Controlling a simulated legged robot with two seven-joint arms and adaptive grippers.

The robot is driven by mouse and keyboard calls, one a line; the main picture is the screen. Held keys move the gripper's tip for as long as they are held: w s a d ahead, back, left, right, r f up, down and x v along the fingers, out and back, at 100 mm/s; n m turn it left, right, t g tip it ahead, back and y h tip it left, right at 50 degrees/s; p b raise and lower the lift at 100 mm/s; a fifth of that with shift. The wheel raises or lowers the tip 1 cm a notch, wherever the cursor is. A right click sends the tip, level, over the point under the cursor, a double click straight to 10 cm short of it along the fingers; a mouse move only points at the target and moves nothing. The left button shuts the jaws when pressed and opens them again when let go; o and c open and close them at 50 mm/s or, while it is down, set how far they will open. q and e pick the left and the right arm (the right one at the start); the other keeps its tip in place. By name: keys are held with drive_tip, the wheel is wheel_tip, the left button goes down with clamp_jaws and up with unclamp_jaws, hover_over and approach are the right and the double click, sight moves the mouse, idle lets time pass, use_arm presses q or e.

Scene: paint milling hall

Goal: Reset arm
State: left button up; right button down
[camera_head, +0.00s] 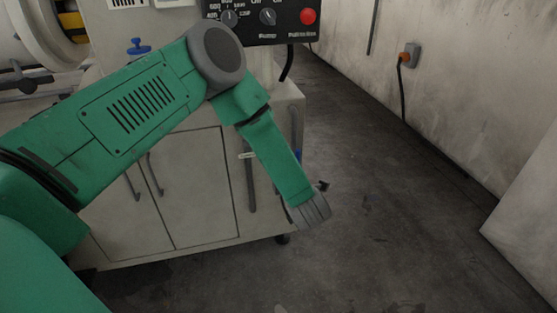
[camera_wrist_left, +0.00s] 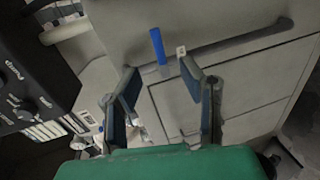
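My green left arm comes in from the left in the head view, crosses in front of the pale machine cabinet (camera_head: 180,190), and its forearm hangs down at the cabinet's right end. The left gripper itself is mostly hidden behind the wrist there; a small dark part (camera_head: 322,186) sticks out beside it. In the left wrist view the left gripper (camera_wrist_left: 158,78) shows two fingers spread apart with nothing between them. My right gripper is in neither view.
A black control panel (camera_head: 265,30) with knobs and a red button (camera_head: 308,16) sits above the elbow. A stained wall (camera_head: 460,90) with a plugged socket (camera_head: 410,55) stands right. A pale panel (camera_head: 525,215) is at lower right. The dark floor (camera_head: 390,220) between is clear.

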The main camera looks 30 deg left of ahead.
use_arm(q)
drive_tip(key=shift+a, duration=0.15)
idle(0.3)
drive_tip(key=s+d+f+m+h+p, duration=0.2)
drive_tip(key=s+d+f+m+h, duration=0.8)
drive_tip(key=m, duration=0.5)
drive_tip(key=s+a+f+m+g+h, duration=0.1)
drive_tip(key=s+m+g, duration=0.4)
drive_tip(key=s, duration=0.8)
drive_tip(key=s+a+f+m+g+h+p, duration=0.1)
drive_tip(key=s+m+g, duration=0.3)
drive_tip(key=s+m, duration=0.4)
drive_tip(key=s, duration=0.5)
drive_tip(key=shift+s+a+f+g, duration=0.25)
drive_tip(key=shift+s+f+g, duration=0.05)
drive_tip(key=shift+f+g, duration=0.1)
drive_tip(key=shift+w+f, duration=0.1)
drive_tip(key=shift+w, duration=0.1)
